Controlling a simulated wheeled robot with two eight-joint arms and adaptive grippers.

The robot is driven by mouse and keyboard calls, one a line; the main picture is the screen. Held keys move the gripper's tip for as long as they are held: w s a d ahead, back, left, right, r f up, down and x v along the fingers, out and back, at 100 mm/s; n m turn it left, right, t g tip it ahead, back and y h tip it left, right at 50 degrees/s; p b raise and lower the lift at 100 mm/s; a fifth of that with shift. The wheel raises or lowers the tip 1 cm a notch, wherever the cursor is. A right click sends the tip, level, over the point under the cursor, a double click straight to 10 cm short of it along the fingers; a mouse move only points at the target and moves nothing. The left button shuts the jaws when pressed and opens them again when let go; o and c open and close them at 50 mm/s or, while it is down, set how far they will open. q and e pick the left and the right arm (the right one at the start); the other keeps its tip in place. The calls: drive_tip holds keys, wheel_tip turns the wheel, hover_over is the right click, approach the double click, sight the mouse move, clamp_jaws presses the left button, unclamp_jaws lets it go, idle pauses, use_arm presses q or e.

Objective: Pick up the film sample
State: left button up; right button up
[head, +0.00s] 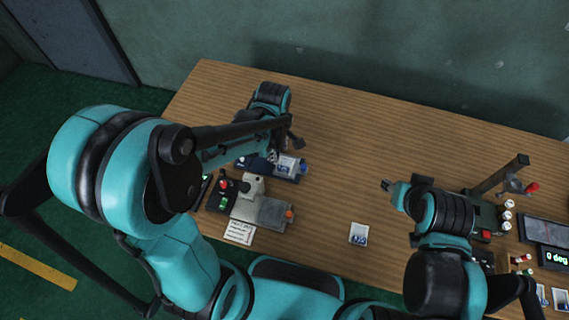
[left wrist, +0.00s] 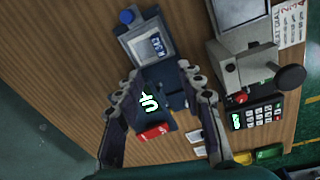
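A small white-and-blue film sample (left wrist: 153,47) lies on the grey plate of a dark blue instrument (left wrist: 172,98), and it also shows in the head view (head: 286,164). My left gripper (left wrist: 160,72) is open above the instrument. Its two fingers are apart on either side of the instrument's body, with the sample just beyond the fingertips. I see nothing held between them.
A grey press-like device (head: 262,208) with a keypad stands close beside the instrument. A paper note (head: 239,232) lies in front of it. A stand (head: 498,178), several small bottles (head: 508,215) and a display unit (head: 554,256) are at the right. The table's back middle is clear.

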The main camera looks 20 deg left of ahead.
sight(282, 167)
use_arm(q)
drive_tip(key=f, duration=0.1)
drive_tip(key=n, duration=0.1)
drive_tip(key=f+n+g, duration=0.1)
drive_tip(key=shift+w+d+f, duration=0.3)
wheel_tip(282, 167, down, 8)
drive_tip(key=b, duration=0.3)
drive_tip(key=shift+d, duration=0.1)
clamp_jaws()
